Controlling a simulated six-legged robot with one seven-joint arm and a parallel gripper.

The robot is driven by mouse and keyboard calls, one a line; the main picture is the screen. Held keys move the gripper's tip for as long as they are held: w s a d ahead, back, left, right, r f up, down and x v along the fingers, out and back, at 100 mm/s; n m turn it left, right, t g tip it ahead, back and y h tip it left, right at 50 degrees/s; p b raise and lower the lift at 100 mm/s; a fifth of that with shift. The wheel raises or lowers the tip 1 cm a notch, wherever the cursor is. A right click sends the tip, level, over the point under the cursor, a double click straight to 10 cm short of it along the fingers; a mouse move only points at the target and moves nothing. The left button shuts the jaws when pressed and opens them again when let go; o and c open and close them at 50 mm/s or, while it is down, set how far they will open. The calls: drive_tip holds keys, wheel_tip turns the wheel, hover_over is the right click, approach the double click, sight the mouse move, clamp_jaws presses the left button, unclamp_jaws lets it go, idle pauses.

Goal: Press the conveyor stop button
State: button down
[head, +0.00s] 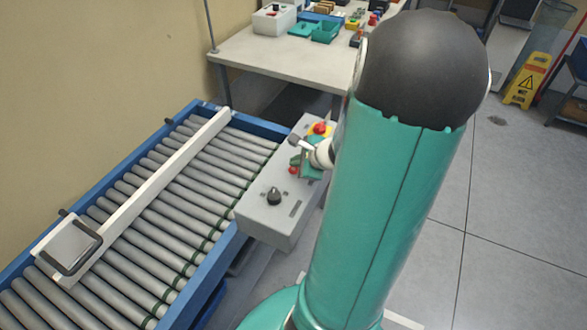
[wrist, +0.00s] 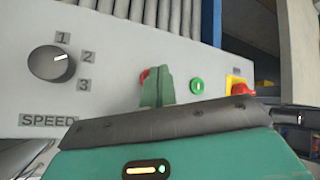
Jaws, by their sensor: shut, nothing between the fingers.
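The control box (head: 262,216) is pale grey and stands beside the conveyor. The red stop button (head: 292,170) is on its top face by my gripper (head: 299,163). The fingers are shut, with nothing held. They are over or close against the button; I cannot tell whether they touch it. A green button (wrist: 197,86) is just right of the fingers. A larger red knob on a yellow base (wrist: 238,87) is further right.
A black speed dial (wrist: 51,65) marked 1, 2, 3 is on the box. The roller conveyor (head: 150,205) has a white rail and a scanner-like frame (head: 72,245). A table (head: 260,50) with bins stands behind. Open floor (head: 480,200) lies to the right.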

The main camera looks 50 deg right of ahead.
drive_tip(key=shift+f, duration=0.15)
drive_tip(key=shift+f, duration=0.3)
drive_tip(key=shift+f, duration=0.35)
idle(0.8)
drive_tip(key=shift+r, duration=0.8)
drive_tip(key=shift+r, duration=2.5)
